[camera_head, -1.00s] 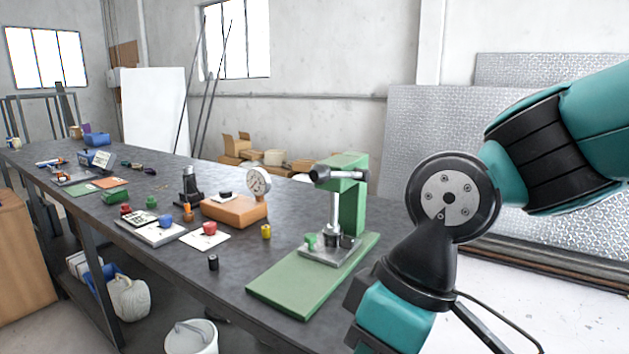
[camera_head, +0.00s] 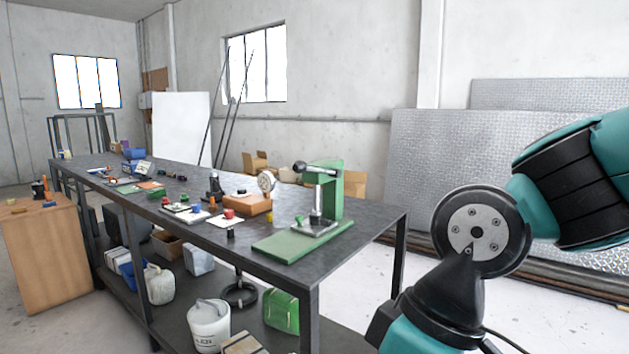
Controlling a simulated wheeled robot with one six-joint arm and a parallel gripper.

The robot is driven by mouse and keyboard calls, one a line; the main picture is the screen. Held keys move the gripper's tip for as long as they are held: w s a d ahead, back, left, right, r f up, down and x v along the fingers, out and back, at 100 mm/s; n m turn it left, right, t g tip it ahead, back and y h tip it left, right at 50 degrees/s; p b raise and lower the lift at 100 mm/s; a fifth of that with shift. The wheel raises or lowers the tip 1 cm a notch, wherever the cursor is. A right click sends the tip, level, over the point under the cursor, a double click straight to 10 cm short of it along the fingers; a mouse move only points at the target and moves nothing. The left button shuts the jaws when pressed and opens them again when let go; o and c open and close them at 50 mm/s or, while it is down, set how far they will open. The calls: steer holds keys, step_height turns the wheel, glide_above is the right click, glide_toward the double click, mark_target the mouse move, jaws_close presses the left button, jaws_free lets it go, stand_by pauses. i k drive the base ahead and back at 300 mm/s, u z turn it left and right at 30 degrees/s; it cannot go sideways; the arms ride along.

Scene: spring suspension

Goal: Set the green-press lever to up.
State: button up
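The green press (camera_head: 326,192) stands on its green base plate (camera_head: 286,246) near the right end of the dark workbench. Its lever (camera_head: 306,167) shows as a dark knob and a light bar at the top left of the press head, lying roughly level. A metal post and a small plate are under the head. My teal and black arm (camera_head: 474,232) fills the right side of the view, to the right of the press and apart from it. My gripper is outside the picture.
The workbench (camera_head: 377,221) carries an orange block with a gauge (camera_head: 266,182), a red button (camera_head: 228,213) and several small parts. A wooden cabinet (camera_head: 48,255) stands at the left. A white bucket (camera_head: 208,325) and a green canister (camera_head: 281,311) sit on the lower shelf.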

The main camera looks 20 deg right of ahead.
mark_target(299, 166)
steer(key=u, duration=1.15)
steer(key=i, duration=0.7)
steer(key=u, duration=0.15)
